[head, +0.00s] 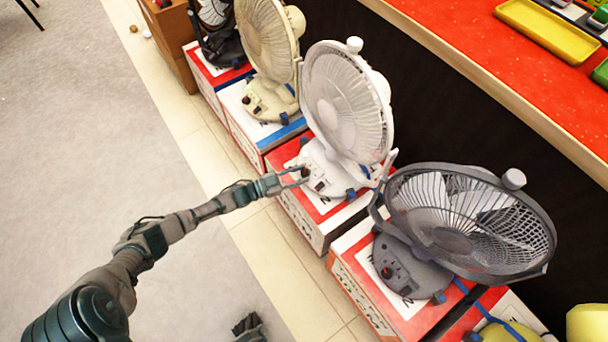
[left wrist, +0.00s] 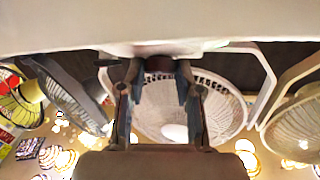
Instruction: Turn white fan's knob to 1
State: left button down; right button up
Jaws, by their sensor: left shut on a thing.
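The white fan (head: 345,105) stands on a red and white box, tilted back, its base (head: 325,170) facing my left arm. My left gripper (head: 303,176) is at the front of that base, its fingers around the knob. In the left wrist view the left gripper (left wrist: 158,80) is shut on a dark reddish knob (left wrist: 160,64) under the white base, with the fan's round grille (left wrist: 225,105) behind. The knob's pointer and the number marks cannot be read. A dark part at the bottom of the head view looks like my right gripper (head: 248,326); its fingers are unclear.
A grey fan (head: 460,215) stands close on the right, a cream fan (head: 268,40) and a black fan (head: 215,25) on the left, each on a box. A red counter (head: 480,50) with a yellow tray (head: 548,28) runs behind. The floor (head: 90,130) in front is open.

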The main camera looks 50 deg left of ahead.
pick_arm(q)
jog(key=shift+s+a+f+m+g+h, duration=0.15)
jog(key=shift+f+m+g+h, duration=0.2)
jog(key=shift+m, duration=0.25)
jog(key=c, duration=0.8)
grip_release()
jog(key=shift+r, duration=0.1)
